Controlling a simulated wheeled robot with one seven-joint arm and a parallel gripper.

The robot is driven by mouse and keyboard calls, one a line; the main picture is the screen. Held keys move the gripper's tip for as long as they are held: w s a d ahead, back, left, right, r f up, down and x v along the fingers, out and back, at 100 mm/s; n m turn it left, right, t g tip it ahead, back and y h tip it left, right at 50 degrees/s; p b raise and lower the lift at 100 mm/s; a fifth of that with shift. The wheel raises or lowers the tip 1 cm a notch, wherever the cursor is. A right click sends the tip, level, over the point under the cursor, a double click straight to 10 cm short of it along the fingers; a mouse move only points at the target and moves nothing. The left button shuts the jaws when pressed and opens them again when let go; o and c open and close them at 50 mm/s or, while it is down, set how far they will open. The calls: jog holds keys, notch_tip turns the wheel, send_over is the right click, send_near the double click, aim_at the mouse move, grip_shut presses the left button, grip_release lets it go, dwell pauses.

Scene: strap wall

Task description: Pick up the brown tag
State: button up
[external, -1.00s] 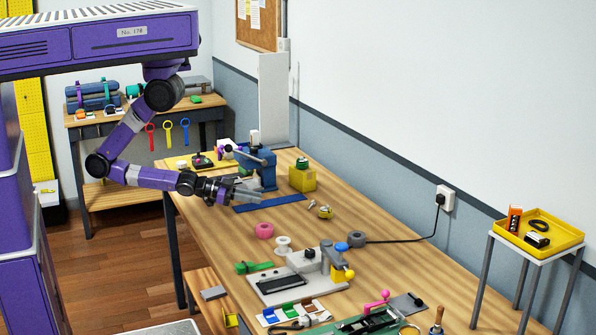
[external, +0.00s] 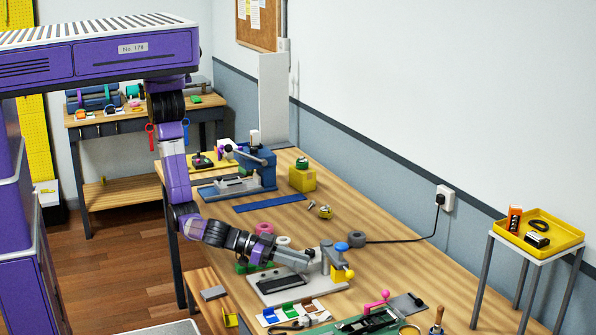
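The brown tag (external: 308,306) appears to be the small brown piece at the right end of a white holder (external: 317,315) near the front of the workbench. Blue (external: 270,316) and green (external: 288,310) pieces sit to its left in the same holder. My gripper (external: 305,258) is above the back part of a grey fixture, behind the holder and apart from the brown tag. Its fingers point right. At this angle I cannot tell whether they are open or shut.
A green board (external: 352,328) with a pink-handled tool is to the right. A pink roll (external: 264,229) lies behind my gripper. The bench's right middle is mostly clear.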

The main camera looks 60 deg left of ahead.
aim_at(308, 298)
jog(key=s+d+f+y+b, duration=0.1)
jog(key=s, duration=0.1)
jog(key=s+d+f+n+y+b, duration=0.1)
jog(key=s+d+f+b, duration=0.1)
jog(key=s+d+f+n+y+b, duration=0.1)
jog(key=s+b, duration=0.1)
jog(key=s, duration=0.1)
jog(key=shift+d+f, duration=0.15)
jog(key=shift+f, duration=0.25)
jog(key=shift+s+n+y+b, duration=0.3)
jog(key=shift+s+n, duration=0.1)
jog(key=shift+s, duration=0.15)
jog(key=shift+x, duration=3.85)
grip_shut()
